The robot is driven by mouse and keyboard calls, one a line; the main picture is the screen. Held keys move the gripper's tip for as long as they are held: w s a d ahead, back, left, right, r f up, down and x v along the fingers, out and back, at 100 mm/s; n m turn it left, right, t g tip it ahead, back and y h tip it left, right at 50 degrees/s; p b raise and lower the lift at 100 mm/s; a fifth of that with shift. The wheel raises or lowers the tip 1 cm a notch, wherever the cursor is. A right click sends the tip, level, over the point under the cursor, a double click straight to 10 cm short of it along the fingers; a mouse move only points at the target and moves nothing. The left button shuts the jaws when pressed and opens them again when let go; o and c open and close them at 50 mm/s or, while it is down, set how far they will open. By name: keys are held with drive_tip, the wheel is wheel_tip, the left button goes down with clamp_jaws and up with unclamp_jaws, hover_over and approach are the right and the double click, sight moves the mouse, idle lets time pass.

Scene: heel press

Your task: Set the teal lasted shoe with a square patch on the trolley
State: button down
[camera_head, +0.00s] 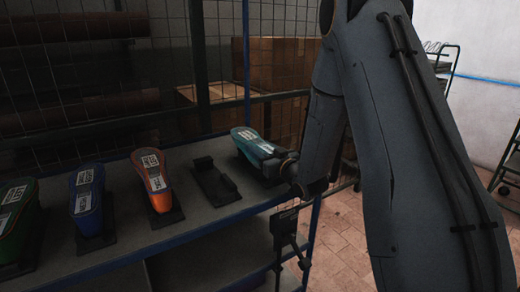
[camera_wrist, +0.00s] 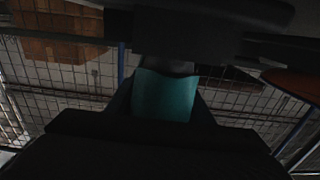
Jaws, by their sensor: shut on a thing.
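The teal lasted shoe (camera_head: 246,140) is at the right end of the shelf, toe pointing away, with a pale label on top. I cannot make out the shape of its patch. My gripper (camera_head: 284,163) is shut on its near end. In the wrist view the teal shoe (camera_wrist: 165,96) fills the space between the dark gripper parts. A dark shape lies under the shoe; I cannot tell whether the shoe rests on it or is raised.
An empty black holder (camera_head: 214,183) stands left of the teal shoe. Orange (camera_head: 155,178), blue (camera_head: 87,200) and green (camera_head: 17,215) shoes stand further left on the shelf (camera_head: 215,212). Wire mesh and cardboard boxes (camera_head: 285,62) are behind. Tiled floor (camera_head: 340,240) is open at right.

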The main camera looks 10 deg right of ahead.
drive_tip(key=shift+f+b, duration=0.35)
drive_tip(key=shift+f, duration=0.1)
idle(0.3)
drive_tip(key=c, duration=0.8)
unclamp_jaws()
drive_tip(key=shift+f, duration=0.15)
drive_tip(key=shift+s, duration=0.1)
drive_tip(key=b+v, duration=0.2)
drive_tip(key=v, duration=0.5)
drive_tip(key=shift+s+d, duration=0.15)
drive_tip(key=shift+s, duration=0.1)
drive_tip(key=shift+r, duration=0.25)
